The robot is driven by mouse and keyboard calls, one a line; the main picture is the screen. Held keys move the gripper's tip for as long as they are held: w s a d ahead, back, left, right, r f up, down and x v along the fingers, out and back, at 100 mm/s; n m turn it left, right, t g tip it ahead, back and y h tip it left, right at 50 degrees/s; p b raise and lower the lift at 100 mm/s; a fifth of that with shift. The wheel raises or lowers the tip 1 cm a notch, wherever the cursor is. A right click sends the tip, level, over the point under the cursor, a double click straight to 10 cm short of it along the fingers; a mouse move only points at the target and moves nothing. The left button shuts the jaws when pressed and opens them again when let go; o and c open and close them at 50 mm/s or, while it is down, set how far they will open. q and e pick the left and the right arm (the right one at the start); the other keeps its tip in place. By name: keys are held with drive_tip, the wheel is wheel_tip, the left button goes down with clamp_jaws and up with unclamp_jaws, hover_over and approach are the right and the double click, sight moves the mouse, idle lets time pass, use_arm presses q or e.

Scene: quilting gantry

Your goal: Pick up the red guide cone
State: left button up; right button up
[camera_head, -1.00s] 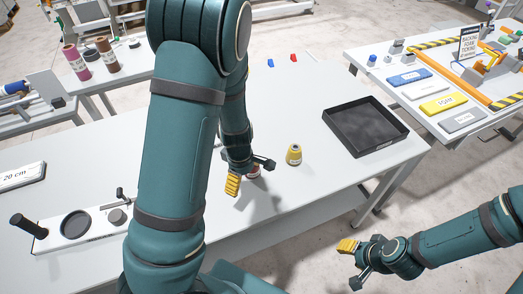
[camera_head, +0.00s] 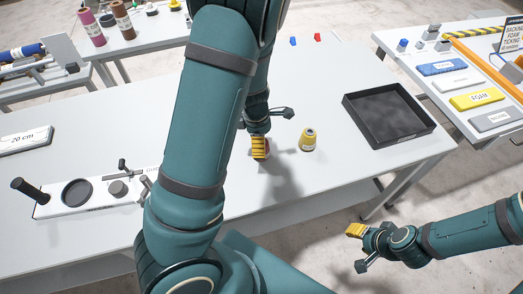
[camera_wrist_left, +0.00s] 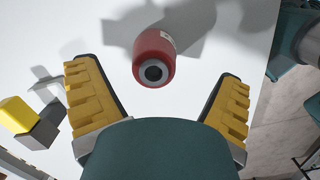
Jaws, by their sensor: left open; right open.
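The red guide cone (camera_wrist_left: 155,42) stands on the white table, with a grey rim and a dark hole at its end. In the left wrist view it lies between and slightly beyond the fingertips of my left gripper (camera_wrist_left: 158,80), which is open, with a gap on both sides. In the head view my left gripper (camera_head: 272,131) is low over the table and its yellow finger covers most of the cone. My right gripper (camera_head: 358,249) is open and empty, off the table's front edge at lower right.
A yellow cone (camera_head: 308,141) stands close to the right of my left gripper. A black tray (camera_head: 430,127) sits at the table's right end. A white fixture (camera_head: 95,204) with a dark post is at left. Small blue (camera_head: 293,41) and red (camera_head: 317,37) pieces lie at the back.

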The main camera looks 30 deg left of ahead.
use_arm(q)
drive_tip(key=f, duration=0.1)
drive_tip(key=f+b, duration=0.1)
drive_tip(key=f, duration=0.1)
drive_tip(key=f+b, duration=0.1)
drive_tip(key=f, duration=0.1)
drive_tip(key=shift+w+a+f, duration=0.1)
drive_tip(key=shift+w+f, duration=0.1)
drive_tip(key=shift+w, duration=0.1)
drive_tip(key=shift+r, duration=0.1)
drive_tip(key=c, duration=1.4)
